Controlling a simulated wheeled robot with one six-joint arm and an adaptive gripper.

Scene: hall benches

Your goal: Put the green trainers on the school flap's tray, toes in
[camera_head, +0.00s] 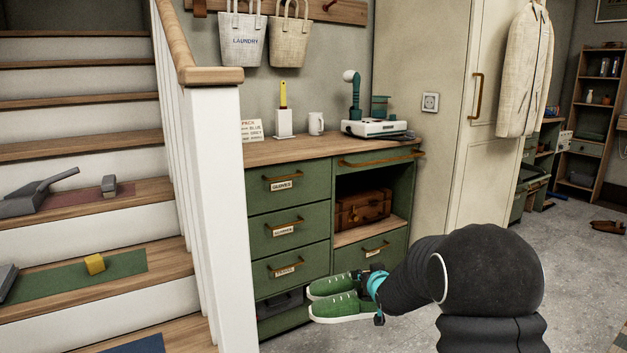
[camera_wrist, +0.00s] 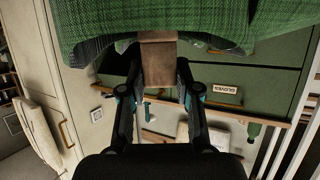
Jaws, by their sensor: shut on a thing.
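The green trainers (camera_head: 341,306) are a pair with white soles, side by side, in front of the green cabinet's lower left. Their toes point left in the head view. My gripper (camera_head: 368,288) is shut at their right end and holds them in the air. In the wrist view, green fabric of the trainers (camera_wrist: 110,20) fills the top. A brown block-like piece (camera_wrist: 158,62) sits between the fingertips of my gripper (camera_wrist: 160,80), against the fabric. I cannot pick out a school flap or its tray for certain in either view.
The green cabinet (camera_head: 289,206) has labelled drawers, an open shelf with a brown suitcase (camera_head: 363,209), and a low opening behind the trainers. A mug (camera_head: 316,123) and a white device (camera_head: 374,128) stand on top. A white stair post (camera_head: 220,220) is close on the left.

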